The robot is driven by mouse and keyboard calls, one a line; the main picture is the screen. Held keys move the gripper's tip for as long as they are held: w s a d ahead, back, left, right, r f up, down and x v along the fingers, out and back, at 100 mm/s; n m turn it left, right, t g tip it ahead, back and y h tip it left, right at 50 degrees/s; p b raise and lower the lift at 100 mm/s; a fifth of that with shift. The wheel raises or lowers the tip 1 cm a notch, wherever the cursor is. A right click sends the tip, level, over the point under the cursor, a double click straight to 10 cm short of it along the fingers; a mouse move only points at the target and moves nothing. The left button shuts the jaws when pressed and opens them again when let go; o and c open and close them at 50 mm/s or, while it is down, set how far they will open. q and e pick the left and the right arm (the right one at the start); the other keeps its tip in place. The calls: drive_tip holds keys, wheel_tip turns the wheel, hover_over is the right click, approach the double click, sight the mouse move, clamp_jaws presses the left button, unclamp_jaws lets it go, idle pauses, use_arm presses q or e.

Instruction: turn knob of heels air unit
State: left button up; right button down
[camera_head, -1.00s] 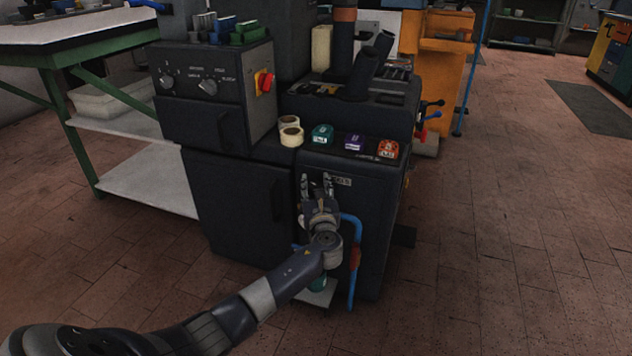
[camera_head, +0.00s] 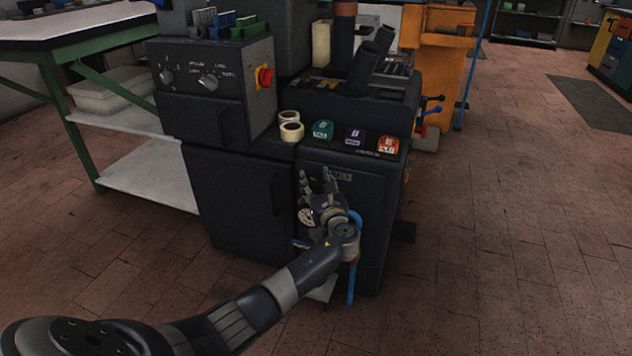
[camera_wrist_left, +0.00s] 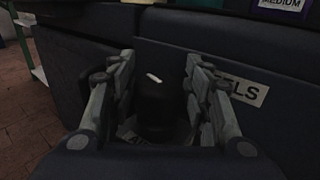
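My left gripper (camera_head: 317,181) is at the front of the dark machine, low on its right half, with its fingers pointing up and spread. In the left wrist view the gripper (camera_wrist_left: 160,75) is open, with one finger on each side of a black knob (camera_wrist_left: 155,105). The knob has a white mark on top. I see no clear contact between the fingers and the knob. A label (camera_wrist_left: 243,88) ending in "LS" is partly hidden behind the right finger. A round white gauge (camera_head: 306,217) of the air unit shows beside the gripper in the head view. My right gripper is not in view.
A blue hose (camera_head: 352,285) hangs just right of my wrist. Tape rolls (camera_head: 291,132) and teal, purple and orange labelled items sit on the machine's ledge above. A green-framed table (camera_head: 50,110) stands left. The floor (camera_head: 500,240) to the right is clear.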

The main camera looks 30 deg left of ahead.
use_arm(q)
drive_tip(key=shift+s+d, duration=0.1)
drive_tip(key=v, duration=1.1)
drive_tip(key=shift+s+d, duration=0.25)
